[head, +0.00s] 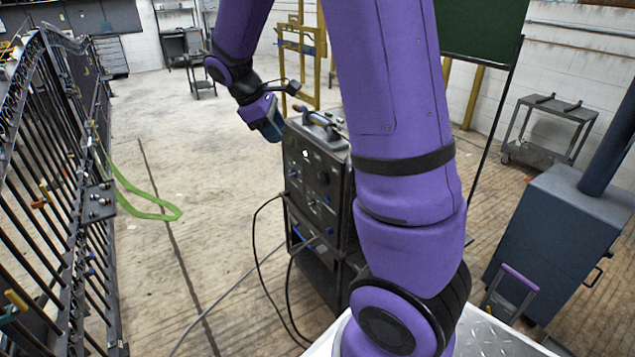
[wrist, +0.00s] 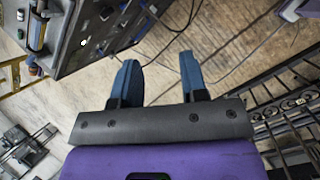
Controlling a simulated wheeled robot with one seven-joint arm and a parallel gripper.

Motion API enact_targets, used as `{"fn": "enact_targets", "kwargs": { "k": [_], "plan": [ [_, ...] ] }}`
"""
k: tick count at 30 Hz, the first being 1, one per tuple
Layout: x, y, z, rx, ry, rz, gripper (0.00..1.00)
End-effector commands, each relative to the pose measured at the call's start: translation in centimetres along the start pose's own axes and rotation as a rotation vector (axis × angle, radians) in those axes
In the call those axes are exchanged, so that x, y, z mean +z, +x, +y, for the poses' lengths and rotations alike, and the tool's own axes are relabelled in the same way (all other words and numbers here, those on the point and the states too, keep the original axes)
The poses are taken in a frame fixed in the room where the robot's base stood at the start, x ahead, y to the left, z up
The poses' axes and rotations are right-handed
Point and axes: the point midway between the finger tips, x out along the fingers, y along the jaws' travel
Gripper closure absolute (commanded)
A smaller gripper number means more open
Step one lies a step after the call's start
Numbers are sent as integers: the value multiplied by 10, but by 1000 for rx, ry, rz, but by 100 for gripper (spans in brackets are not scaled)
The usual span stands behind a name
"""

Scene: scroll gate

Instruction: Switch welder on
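The welder (head: 318,190) is a dark, box-shaped machine with knobs and a pale dot on its front panel and a handle on top. It stands in the middle of the head view, partly hidden by my purple arm. In the wrist view the welder (wrist: 85,35) is at the upper left, seen at a slant. My gripper (head: 272,130) is beside the welder's upper front, to its left in the head view. Its two blue fingers (wrist: 158,80) are spread apart with only floor visible between them. The fingers look apart from the welder. The switch itself cannot be made out clearly.
A black iron gate (head: 60,190) with clamps and a green strap (head: 150,208) stands at the left. Dark cables (head: 262,262) run from the welder over the floor. A blue-grey box (head: 560,235) stands at the right. Floor between gate and welder is mostly clear.

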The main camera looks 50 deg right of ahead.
Motion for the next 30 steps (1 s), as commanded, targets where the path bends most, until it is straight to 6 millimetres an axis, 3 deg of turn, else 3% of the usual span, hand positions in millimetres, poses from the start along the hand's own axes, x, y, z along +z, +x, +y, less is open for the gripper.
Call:
{"fn": "enact_targets", "kwargs": {
  "k": [15,30],
  "plan": [
    [-69,125,72,50,-425,-426,60],
    [-121,254,112,58,-882,-871,60]
  ]
}}
